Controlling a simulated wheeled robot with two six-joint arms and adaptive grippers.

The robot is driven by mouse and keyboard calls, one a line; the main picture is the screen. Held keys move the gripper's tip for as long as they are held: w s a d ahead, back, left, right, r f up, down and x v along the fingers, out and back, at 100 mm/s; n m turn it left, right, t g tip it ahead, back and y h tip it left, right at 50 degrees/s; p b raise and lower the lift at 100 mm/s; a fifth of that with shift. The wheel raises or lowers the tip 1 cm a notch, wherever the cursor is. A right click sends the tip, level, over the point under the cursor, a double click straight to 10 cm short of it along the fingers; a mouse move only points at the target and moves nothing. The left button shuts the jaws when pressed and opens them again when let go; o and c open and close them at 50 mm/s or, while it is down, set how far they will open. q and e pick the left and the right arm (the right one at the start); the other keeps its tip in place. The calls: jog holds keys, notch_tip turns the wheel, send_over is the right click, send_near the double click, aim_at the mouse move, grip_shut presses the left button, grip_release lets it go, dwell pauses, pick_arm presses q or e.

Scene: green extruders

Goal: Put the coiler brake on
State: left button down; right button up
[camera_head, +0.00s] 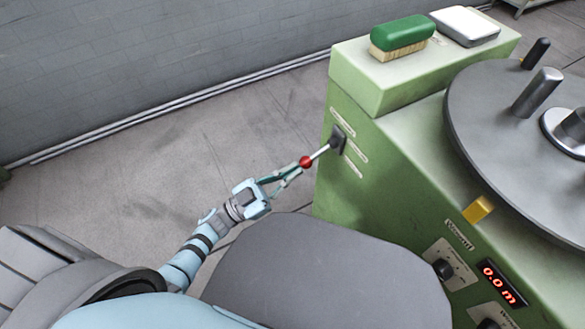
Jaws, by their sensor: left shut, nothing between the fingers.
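The coiler is a green machine (385,205) with a large grey disc (490,120) on top. On its left side a lever with a red ball knob (305,162) sticks out from a dark plate (338,139); I take it to be the brake lever. It slants down to the left. My left gripper (293,172) is at the red knob, its fingers shut with nothing between them. The fingertips are right beside the knob; I cannot tell whether they touch it. My right gripper is not in view.
A green brush (402,37) and a silver box (464,26) lie on the machine's raised ledge. The front panel has a black knob (443,269) and a red display (499,283) reading 0.0 m. Open floor (150,165) lies left of the machine, up to a grey wall (150,60).

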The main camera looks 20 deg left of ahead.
pick_arm(q)
jog(key=f+b+v, duration=0.1)
jog(key=v, duration=0.7)
jog(key=shift+s+d+f, duration=0.15)
jog(key=shift+s+d, duration=0.05)
jog(key=shift+s, duration=0.05)
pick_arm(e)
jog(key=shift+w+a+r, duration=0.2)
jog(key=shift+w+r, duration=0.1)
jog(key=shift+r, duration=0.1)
